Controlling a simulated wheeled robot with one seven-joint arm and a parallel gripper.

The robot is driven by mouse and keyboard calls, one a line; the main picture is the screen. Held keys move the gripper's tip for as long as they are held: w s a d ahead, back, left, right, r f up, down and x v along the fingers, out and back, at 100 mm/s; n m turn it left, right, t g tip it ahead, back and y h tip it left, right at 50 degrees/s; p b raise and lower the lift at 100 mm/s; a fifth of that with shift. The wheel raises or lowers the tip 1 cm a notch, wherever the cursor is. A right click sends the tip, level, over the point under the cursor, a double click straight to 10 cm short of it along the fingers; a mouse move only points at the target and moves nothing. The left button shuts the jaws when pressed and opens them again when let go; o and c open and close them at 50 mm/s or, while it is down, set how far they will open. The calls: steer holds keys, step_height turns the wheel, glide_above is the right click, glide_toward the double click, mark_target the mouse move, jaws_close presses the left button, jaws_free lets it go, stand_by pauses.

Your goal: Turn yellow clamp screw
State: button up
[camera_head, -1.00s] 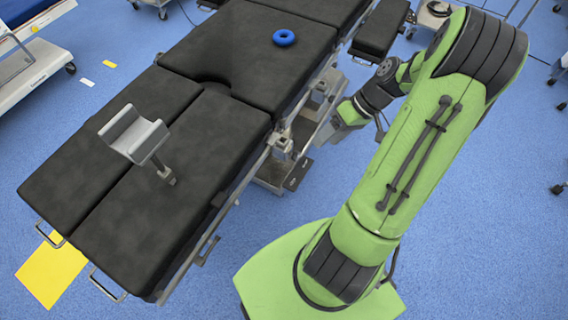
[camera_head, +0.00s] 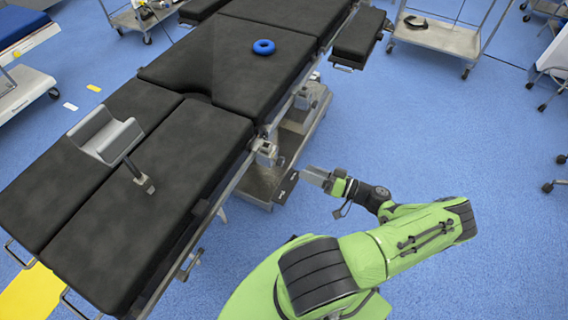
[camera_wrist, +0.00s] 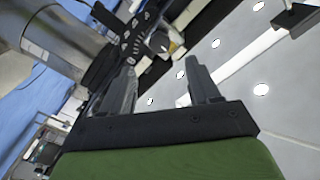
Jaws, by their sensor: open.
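The operating table (camera_head: 185,150) has black pads and a metal side rail. A metal clamp (camera_head: 266,152) sits on the rail at the table's near right side. In the wrist view, a dark clamp with markings (camera_wrist: 138,30) lies ahead of the fingers. A small pale knob with a yellowish tint (camera_wrist: 174,46) is on it; I cannot tell for certain that it is the yellow screw. My gripper (camera_head: 304,174) is beside the table, to the right of the rail clamp and apart from it. In the wrist view my gripper (camera_wrist: 164,72) is open, with nothing between its fingers.
A grey leg support (camera_head: 106,137) stands over the leg pads. A blue ring (camera_head: 263,47) lies on the middle pad. The table base (camera_head: 272,183) is near my gripper. A metal trolley (camera_head: 437,35) stands at the back right.

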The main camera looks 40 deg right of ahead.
mark_target(283, 162)
steer(key=x, duration=0.9)
steer(key=shift+b, duration=0.4)
steer(key=c, duration=1)
